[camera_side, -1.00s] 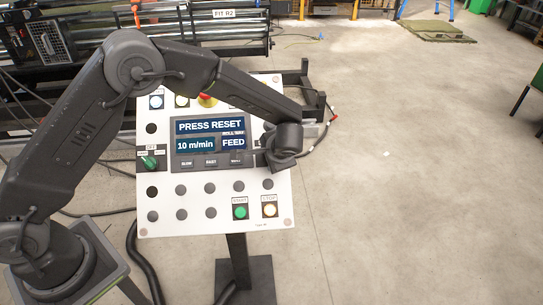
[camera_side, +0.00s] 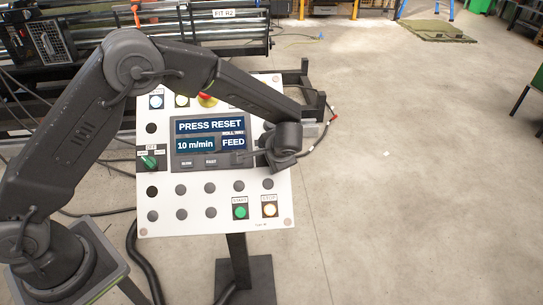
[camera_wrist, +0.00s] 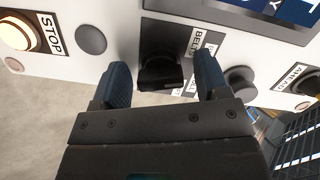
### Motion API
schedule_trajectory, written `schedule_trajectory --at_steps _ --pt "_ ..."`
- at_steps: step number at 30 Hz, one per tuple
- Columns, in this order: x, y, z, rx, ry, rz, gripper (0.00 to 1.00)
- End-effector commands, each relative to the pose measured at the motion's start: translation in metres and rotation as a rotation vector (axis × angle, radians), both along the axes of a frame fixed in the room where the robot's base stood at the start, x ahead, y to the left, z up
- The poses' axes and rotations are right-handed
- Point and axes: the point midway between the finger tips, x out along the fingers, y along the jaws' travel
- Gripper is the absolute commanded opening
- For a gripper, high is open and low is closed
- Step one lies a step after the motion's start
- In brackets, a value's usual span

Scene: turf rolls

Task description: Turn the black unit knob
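The black knob (camera_wrist: 160,70) shows in the wrist view on a dark plate beside a label reading BELT. My gripper (camera_wrist: 161,72) is open, with one blue fingertip on each side of the knob. A narrow gap shows between each fingertip and the knob, so I see no clear contact. In the side view my gripper (camera_side: 252,157) is at the right part of the control panel (camera_side: 225,223), just right of the lower screen buttons. My arm hides the black knob there.
A green knob (camera_side: 149,162) is at the panel's left edge. A screen (camera_side: 208,127) reads PRESS RESET. A green START button (camera_side: 240,211) and a lit STOP button (camera_side: 269,209) sit low on the panel.

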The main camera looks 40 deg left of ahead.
Motion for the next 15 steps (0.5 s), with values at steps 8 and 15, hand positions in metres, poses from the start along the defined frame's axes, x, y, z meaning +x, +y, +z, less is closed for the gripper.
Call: schedule_trajectory --at_steps 8,15 --pt "0.000 -0.001 0.001 0.000 -0.001 -0.001 0.70" --pt "-0.009 -0.017 0.025 -0.001 -0.004 -0.003 0.70"
